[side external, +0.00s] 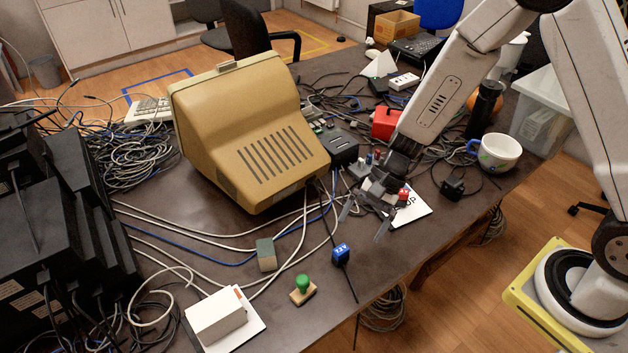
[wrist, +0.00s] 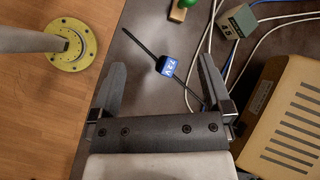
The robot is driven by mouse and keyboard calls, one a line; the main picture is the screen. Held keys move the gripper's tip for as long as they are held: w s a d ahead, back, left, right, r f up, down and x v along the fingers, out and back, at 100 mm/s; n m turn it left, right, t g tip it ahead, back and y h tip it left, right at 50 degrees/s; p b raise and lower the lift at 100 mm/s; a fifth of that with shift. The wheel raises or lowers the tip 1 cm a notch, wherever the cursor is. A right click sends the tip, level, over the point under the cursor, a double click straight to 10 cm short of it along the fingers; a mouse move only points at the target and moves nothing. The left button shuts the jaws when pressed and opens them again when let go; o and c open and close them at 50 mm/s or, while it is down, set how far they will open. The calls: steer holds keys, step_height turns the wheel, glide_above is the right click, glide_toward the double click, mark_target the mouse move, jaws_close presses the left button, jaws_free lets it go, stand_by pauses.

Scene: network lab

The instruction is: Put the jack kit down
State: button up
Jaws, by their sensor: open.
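My gripper (side external: 364,219) is open above the dark table in the side external view. In the wrist view its two fingers (wrist: 160,75) are spread with nothing held between them. A small blue block with white lettering (side external: 341,253) lies on the table, with a thin black strip running past it. The blue block (wrist: 167,65) appears beyond the fingertips in the wrist view, apart from them. A white box (side external: 219,315) sits on a white sheet at the front left. I cannot tell for certain which object is the jack kit.
A green-knobbed stamp (side external: 303,290) and a grey-green block (side external: 266,254) stand near the front edge. A beige monitor (side external: 250,130) is behind them. A lettered white sheet (side external: 415,208) lies partly behind my gripper. Cables cross the table. A mug (side external: 497,155) is at right.

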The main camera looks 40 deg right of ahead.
steer(key=s+d+r+n+t+h, duration=0.2)
steer(key=d+r+n+h, duration=0.1)
steer(key=d+r+n, duration=0.2)
steer(key=s+d+r+n+t+h, duration=0.1)
steer(key=s+d+r+n+h, duration=0.2)
steer(key=d+n, duration=0.3)
steer(key=shift+s+d+r+t+h, duration=0.4)
steer(key=shift+r+h, duration=0.2)
steer(key=shift+r, duration=0.3)
